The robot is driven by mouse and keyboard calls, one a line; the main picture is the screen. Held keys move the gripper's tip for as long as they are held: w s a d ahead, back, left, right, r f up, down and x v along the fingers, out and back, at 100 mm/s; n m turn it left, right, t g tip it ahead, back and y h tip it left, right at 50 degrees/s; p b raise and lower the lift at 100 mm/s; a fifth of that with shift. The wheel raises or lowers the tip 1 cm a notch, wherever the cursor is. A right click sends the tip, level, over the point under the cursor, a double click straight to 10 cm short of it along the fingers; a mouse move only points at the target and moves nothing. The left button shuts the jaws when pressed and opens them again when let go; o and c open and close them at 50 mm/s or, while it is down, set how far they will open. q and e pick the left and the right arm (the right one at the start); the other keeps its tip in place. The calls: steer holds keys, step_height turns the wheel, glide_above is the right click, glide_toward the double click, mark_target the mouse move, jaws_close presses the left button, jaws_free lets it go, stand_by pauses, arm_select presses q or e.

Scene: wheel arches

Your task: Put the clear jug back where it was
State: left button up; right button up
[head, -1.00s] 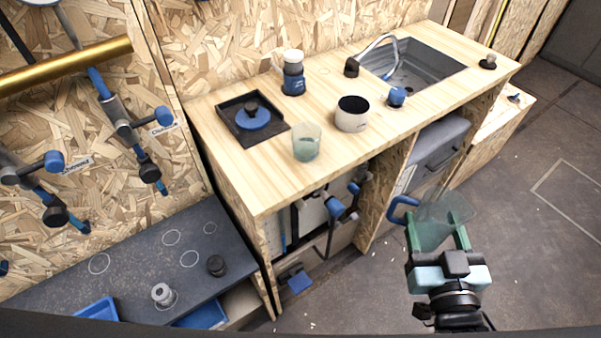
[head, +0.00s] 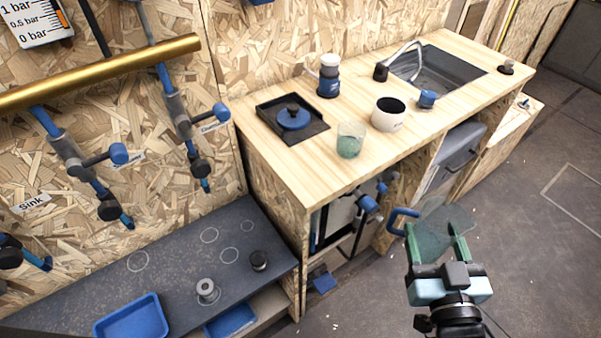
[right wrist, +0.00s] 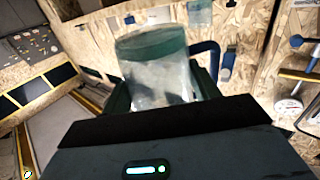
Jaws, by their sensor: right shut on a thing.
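My right gripper (head: 437,252) is shut on the clear jug (head: 440,228), a see-through greenish jug with a blue handle. It holds the jug in the air over the floor, in front of the counter (head: 300,165). In the right wrist view the jug (right wrist: 158,70) sits between the fingers, with its blue handle at the right. A clear greenish cup (head: 350,141) stands on the counter near its front edge. My left gripper is not in view.
On the counter are a hob with a blue-lidded item (head: 293,118), a white pot (head: 388,115), a blue-and-white container (head: 328,78) and a sink (head: 440,75). A dark bench (head: 180,265) with marked circles and a blue tray (head: 130,318) lies at lower left.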

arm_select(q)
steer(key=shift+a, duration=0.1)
arm_select(e)
steer(key=shift+a, duration=0.15)
